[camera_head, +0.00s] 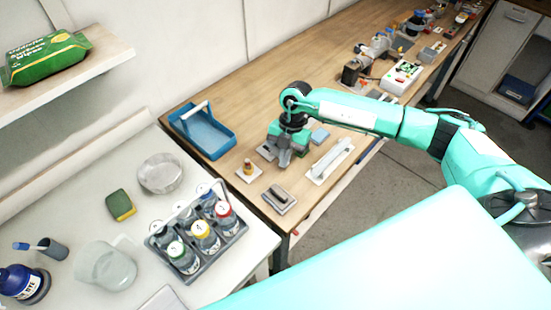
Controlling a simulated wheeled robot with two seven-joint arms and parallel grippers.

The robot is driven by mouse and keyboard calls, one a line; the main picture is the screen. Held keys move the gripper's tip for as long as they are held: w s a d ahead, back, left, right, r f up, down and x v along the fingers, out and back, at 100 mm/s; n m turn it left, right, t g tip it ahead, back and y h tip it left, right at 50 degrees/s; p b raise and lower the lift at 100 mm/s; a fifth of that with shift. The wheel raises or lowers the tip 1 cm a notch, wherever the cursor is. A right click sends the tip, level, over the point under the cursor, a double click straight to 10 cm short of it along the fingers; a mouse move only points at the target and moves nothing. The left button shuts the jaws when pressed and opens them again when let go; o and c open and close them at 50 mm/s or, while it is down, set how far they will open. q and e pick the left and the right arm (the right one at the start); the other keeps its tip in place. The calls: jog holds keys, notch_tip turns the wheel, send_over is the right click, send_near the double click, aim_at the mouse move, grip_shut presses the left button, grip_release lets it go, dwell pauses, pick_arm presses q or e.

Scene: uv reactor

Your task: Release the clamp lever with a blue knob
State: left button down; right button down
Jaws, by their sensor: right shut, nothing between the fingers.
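My right gripper (284,160) points down over the wooden bench (290,75), close to a small pale plate (265,152). It is shut and empty. My right arm reaches in from the right in turquoise. I cannot clearly make out a clamp lever or its blue knob; the gripper may hide it. A small grey-blue block (320,136) sits just right of the gripper. My left gripper is not in view.
A blue tray (203,133) stands left. A bottle carrier (160,241) stands on the white counter (75,190).

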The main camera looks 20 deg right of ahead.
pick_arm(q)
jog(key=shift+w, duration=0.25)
pick_arm(e)
jog(key=shift+a, duration=0.1)
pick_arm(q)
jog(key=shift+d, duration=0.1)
pick_arm(e)
jog(key=shift+w+a, duration=0.25)
jog(key=shift+a, duration=0.45)
